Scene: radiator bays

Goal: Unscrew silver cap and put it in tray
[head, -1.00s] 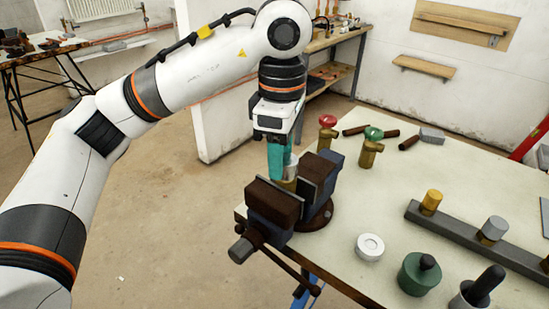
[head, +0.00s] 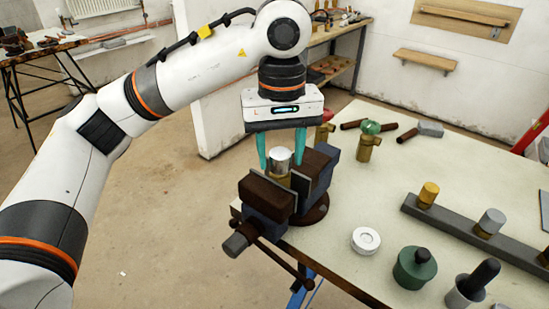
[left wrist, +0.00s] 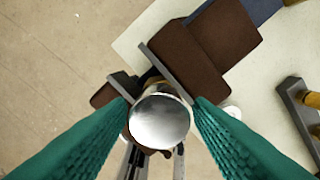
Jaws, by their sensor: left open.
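A silver cap (head: 280,157) sits on top of a brass piece (head: 277,178) clamped upright between the jaws of a bench vise (head: 266,193) at the table's near-left corner. In the left wrist view, the shiny round cap (left wrist: 162,121) is seen from above. My left gripper (head: 280,160) points down over it, open, with one teal finger on each side. In the left wrist view, gaps show between the cap and both fingers (left wrist: 162,101). I cannot make out a tray for certain; a grey flat edge (head: 545,212) shows at the far right. My right gripper is not in view.
A dark rail (head: 470,236) holds a gold cap (head: 428,195) and another silver cap (head: 490,222). A white disc (head: 366,240), a green lidded pot (head: 414,268) and a cup with a black handle (head: 470,288) stand nearer. The middle tabletop is clear.

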